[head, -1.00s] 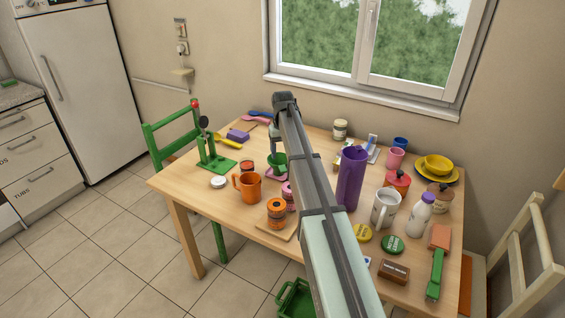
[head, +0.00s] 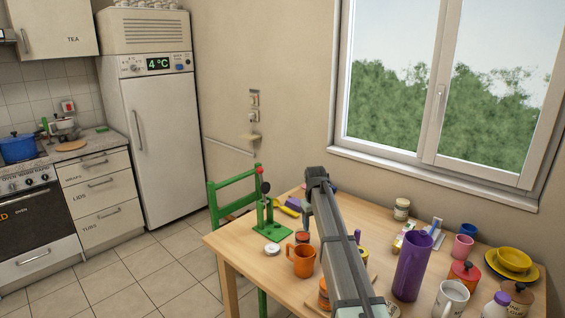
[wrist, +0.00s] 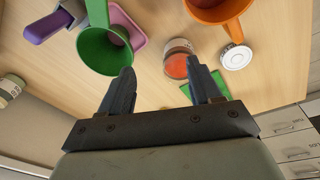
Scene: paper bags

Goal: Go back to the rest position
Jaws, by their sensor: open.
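My gripper (wrist: 160,68) is open and empty in the wrist view, its two dark fingers spread apart above the wooden table (wrist: 150,95). A small jar with orange-red contents (wrist: 176,66) is beyond the gap between the fingers. In the head view my arm reaches over the table (head: 250,262), and its own links hide the fingers from that side.
An orange mug (head: 302,261), a green stand (head: 270,228) and a white lid (head: 272,249) stand left of my arm. A tall purple tumbler (head: 412,265), a white mug (head: 451,299) and yellow dishes (head: 511,262) crowd the right. The floor (head: 165,270) left of the table is clear.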

